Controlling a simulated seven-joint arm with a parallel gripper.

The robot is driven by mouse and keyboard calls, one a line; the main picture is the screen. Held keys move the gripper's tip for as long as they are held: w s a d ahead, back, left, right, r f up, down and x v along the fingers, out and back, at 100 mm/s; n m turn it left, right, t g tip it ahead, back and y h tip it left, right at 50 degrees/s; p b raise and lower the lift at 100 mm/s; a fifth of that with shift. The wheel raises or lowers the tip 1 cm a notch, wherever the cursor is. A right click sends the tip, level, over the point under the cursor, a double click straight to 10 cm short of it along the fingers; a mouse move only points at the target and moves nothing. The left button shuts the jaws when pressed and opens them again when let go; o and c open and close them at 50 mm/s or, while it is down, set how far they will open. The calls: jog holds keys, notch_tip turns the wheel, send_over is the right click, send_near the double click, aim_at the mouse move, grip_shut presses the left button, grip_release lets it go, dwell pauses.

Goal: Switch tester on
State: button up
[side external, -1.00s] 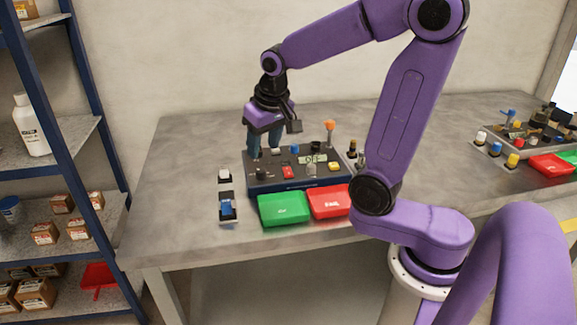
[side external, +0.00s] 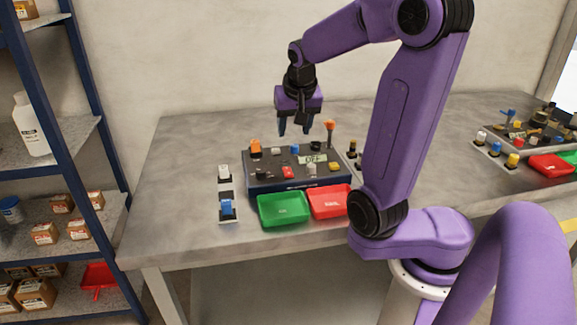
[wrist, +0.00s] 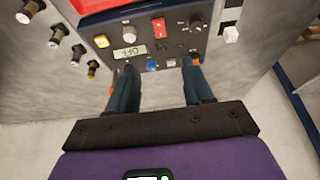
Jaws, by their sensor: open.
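The tester is a dark grey box (side external: 255,181) on the table, with a small display (side external: 313,160) that appears to read OFF. Its top carries an orange part (side external: 255,147) at back left, a blue button (side external: 295,149), a red switch (side external: 288,172), a grey knob (side external: 311,169), a yellow button (side external: 333,167) and an orange-topped lever (side external: 330,126) at back right. The wrist view shows the panel upside down, with the red switch (wrist: 158,28) and a black dial (wrist: 195,22). My gripper (side external: 295,132) is open and empty above the tester's back edge, pointing down.
A green tray (side external: 284,222) and a red tray (side external: 328,212) sit before the tester. A strip with a white cap (side external: 224,171) and a blue part (side external: 226,208) lies to its left. Dark posts (side external: 352,147) stand right. A shelf rack is at far left.

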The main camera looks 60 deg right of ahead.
aim_at(288, 171)
jog(key=x, duration=1.6)
jog(key=shift+f, duration=0.25)
